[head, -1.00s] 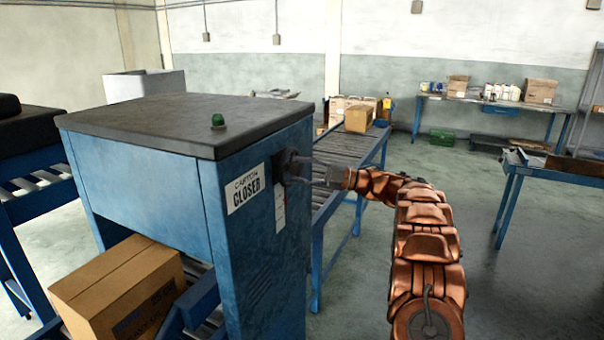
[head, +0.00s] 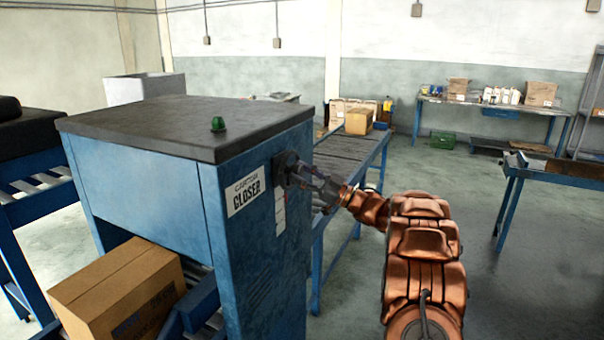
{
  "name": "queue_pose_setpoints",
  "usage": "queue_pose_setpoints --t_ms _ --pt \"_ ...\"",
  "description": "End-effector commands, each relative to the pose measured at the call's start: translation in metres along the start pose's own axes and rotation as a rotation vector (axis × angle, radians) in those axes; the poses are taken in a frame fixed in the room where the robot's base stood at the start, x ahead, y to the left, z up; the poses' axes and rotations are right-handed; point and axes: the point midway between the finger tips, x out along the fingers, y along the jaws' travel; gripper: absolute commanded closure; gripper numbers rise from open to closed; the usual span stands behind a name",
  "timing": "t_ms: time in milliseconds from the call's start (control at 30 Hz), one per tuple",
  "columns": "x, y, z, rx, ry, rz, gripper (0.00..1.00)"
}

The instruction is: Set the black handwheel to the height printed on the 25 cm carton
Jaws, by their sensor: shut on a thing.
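The black handwheel (head: 286,168) sits on the right side face of the blue carton closer machine (head: 240,225), near its top. My gripper (head: 298,174) is at the handwheel and shut on it; the fingers hide part of the wheel. A white strip (head: 280,208) is fixed on the face below the wheel; its marks are too small to read. A brown carton (head: 125,290) lies on the rollers at the machine's lower left. Dark print shows on its side, but I cannot read it clearly.
A green button (head: 218,124) stands on the machine's dark top. A roller conveyor (head: 345,160) runs behind my arm with another carton (head: 358,121) on it. A workbench (head: 490,103) stands at the back right. The floor at the right is open.

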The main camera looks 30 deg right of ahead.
Motion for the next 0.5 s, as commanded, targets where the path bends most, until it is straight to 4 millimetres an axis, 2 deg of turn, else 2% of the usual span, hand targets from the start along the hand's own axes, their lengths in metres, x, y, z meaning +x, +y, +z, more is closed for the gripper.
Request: queue_pose_setpoints --t_ms 500 --pt "-0.0001 0.0000 0.0006 0.064 -0.001 0.027 0.90"
